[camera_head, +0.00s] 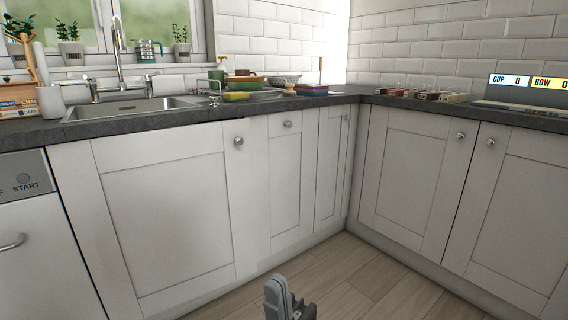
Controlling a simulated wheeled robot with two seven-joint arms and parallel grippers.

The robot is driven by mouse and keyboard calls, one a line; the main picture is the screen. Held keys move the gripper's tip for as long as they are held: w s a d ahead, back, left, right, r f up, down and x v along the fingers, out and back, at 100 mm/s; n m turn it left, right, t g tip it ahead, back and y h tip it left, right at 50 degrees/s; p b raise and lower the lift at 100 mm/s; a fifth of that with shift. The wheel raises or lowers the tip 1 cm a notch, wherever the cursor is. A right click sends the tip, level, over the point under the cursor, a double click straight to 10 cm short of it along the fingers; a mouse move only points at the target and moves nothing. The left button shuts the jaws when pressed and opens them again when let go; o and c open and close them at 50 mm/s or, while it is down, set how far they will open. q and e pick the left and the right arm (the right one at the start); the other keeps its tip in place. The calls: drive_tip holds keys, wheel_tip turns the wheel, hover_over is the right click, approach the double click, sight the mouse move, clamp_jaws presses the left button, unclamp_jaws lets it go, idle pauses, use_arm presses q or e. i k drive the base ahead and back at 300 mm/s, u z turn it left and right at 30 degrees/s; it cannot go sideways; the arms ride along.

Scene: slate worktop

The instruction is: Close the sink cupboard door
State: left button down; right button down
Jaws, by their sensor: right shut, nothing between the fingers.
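The sink cupboard door (165,210) is a white panelled door under the sink (130,108), with a round knob (239,141) near its upper right corner. It looks flush or almost flush with the cupboard front. A thin dark line shows along its top right edge, and I cannot tell whether a small gap is left. My right gripper (290,300) is at the bottom middle of the view, low in front of the cupboards. It is shut and empty, apart from the door. My left gripper is not in view.
A dishwasher (25,235) stands left of the door. More white cupboards (415,180) run to the right around the corner. The slate worktop (310,102) holds dishes, a sponge and several small items. The wooden floor (350,285) is clear.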

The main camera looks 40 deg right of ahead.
sight(161, 219)
drive_tip(key=z, duration=0.3)
drive_tip(key=i, duration=0.9)
drive_tip(key=u, duration=0.35)
